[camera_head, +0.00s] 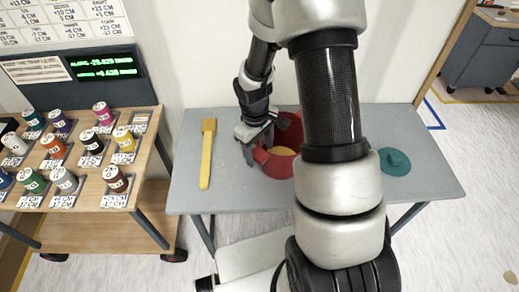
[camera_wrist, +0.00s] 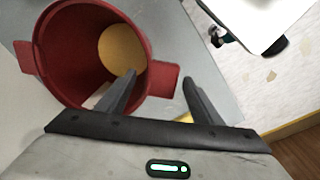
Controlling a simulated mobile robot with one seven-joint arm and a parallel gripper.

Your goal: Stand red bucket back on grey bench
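The red bucket (camera_head: 272,165) is at the middle of the grey bench (camera_head: 225,189), partly hidden behind my arm. In the wrist view the bucket (camera_wrist: 52,62) shows its open mouth, with a round yellow patch inside and a flat red tab on its rim. I cannot tell whether it rests fully on the bench. My gripper (camera_head: 257,147) is at the bucket's left side. In the wrist view its fingers (camera_wrist: 159,78) are spread apart on either side of the tab, with visible gaps, and the left finger overlaps the bucket's mouth.
A yellow brush (camera_head: 206,158) lies left of the bucket, and a teal object (camera_head: 396,163) lies at the bench's right. A wooden rack (camera_head: 85,205) with several labelled spools stands at the left. The bench is bare at front left and far right.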

